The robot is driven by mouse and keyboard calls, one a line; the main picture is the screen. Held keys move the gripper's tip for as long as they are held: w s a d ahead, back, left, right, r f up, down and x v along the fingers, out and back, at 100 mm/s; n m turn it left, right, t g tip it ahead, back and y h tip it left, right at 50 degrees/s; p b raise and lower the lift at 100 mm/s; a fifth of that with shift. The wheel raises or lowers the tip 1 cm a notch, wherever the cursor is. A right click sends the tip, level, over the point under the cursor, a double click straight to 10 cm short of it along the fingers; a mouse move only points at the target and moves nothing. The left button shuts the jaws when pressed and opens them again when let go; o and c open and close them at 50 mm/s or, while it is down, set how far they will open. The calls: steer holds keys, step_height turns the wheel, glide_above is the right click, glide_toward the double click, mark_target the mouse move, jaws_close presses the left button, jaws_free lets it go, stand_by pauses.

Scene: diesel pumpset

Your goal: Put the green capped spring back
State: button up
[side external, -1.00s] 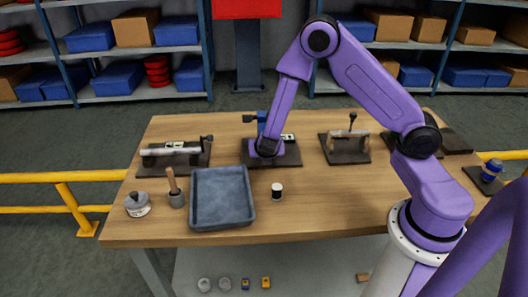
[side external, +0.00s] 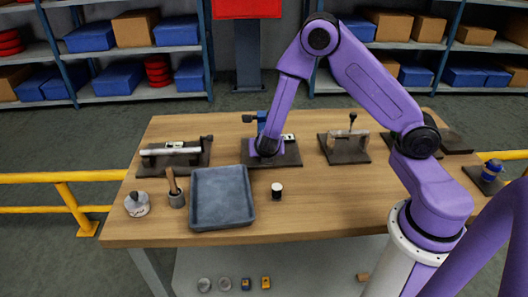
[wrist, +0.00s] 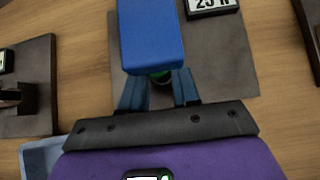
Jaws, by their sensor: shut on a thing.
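In the wrist view, my gripper (wrist: 160,90) has its two blue-grey fingers closed on the green capped spring (wrist: 160,76). Only a green rim and a dark part of it show between the fingers. A blue block (wrist: 150,35) overlaps its upper part, so I cannot tell whether they touch. The dark base plate (wrist: 225,70) lies below, with a white label reading "25 N" (wrist: 212,4). In the side view, the blue block (side external: 262,117) rises behind my wrist over the middle plate (side external: 290,156); the spring and fingertips are hidden there.
Fixtures stand left (side external: 175,155) and right (side external: 345,146). The front right tabletop is clear.

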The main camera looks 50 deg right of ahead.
steer(key=shift+s+a, duration=2.4)
steer(key=shift+a, duration=0.05)
steer(key=shift+r, duration=2.5)
steer(key=shift+m+g+h, duration=0.3)
steer(key=shift+m+g, duration=0.2)
steer(key=shift+m, duration=0.2)
steer(key=s, duration=0.4)
steer(key=s+f, duration=0.1)
steer(key=s, duration=0.3)
steer(key=s+a, duration=0.1)
steer(key=s, duration=0.3)
steer(key=shift+s+f, duration=0.15)
steer(key=shift+f, duration=0.15)
steer(key=shift+s+d, duration=0.1)
steer(key=shift+s, duration=0.25)
steer(key=shift+f, duration=0.1)
steer(key=shift+f, duration=2.15)
steer(key=shift+f, duration=0.25)
